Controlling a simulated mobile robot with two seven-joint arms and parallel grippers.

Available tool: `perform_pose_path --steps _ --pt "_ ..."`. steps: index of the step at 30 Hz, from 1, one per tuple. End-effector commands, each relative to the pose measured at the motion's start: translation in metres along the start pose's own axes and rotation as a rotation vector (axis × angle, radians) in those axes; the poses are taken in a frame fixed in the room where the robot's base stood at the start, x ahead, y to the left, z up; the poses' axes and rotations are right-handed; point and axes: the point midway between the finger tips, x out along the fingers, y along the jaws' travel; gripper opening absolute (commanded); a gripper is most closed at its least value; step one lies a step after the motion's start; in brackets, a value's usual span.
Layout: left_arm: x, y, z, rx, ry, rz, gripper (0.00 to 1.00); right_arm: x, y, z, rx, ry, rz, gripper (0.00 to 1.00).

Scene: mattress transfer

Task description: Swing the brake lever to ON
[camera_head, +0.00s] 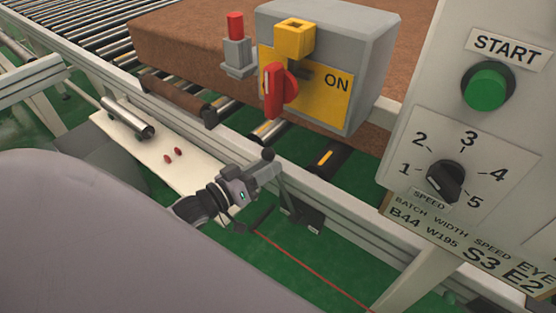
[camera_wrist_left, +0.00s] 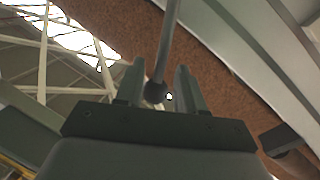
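A dark brake lever (camera_head: 281,188) with a ball knob (camera_head: 268,154) stands at the conveyor's near rail, below the grey switch box. My left gripper (camera_head: 266,172) is at the upper part of this lever. In the left wrist view the lever's rod (camera_wrist_left: 168,40) and its round knob (camera_wrist_left: 155,92) lie between the two fingers of my left gripper (camera_wrist_left: 158,78). The fingers stand apart, with visible gaps beside the knob. A dark plate (camera_head: 312,220) sits by the lever's foot; any marking on it is too small to read. My right gripper is not in view.
A grey box (camera_head: 335,40) with a yellow ON plate (camera_head: 335,100) and red switch (camera_head: 275,90) stands above the rail. A control panel (camera_head: 400,170) with a green START button (camera_head: 488,86) is at right. A brown mattress (camera_head: 190,40) lies on the rollers behind.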

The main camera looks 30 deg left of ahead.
Motion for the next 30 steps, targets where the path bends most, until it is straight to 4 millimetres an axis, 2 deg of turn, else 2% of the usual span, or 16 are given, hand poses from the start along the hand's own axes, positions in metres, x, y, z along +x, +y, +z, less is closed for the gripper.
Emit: perform_pose_path --steps 3,9,22,25,26,30 --pt "0.016 0.0 0.0 0.002 0.001 0.0 0.38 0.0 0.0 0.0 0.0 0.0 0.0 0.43" --pt "0.034 0.0 0.0 0.001 -0.001 0.0 0.38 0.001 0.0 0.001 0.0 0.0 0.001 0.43" --pt "0.04 0.0 0.001 0.001 -0.002 -0.001 0.38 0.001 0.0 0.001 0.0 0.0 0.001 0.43" --pt "0.04 0.0 0.001 0.002 -0.002 -0.001 0.06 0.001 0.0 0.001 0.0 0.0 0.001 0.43" --pt "0.04 0.0 0.001 0.002 -0.002 -0.001 0.0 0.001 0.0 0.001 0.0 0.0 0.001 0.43" --pt "0.04 0.0 0.0 0.002 -0.001 -0.001 0.0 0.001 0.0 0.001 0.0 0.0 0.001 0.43"
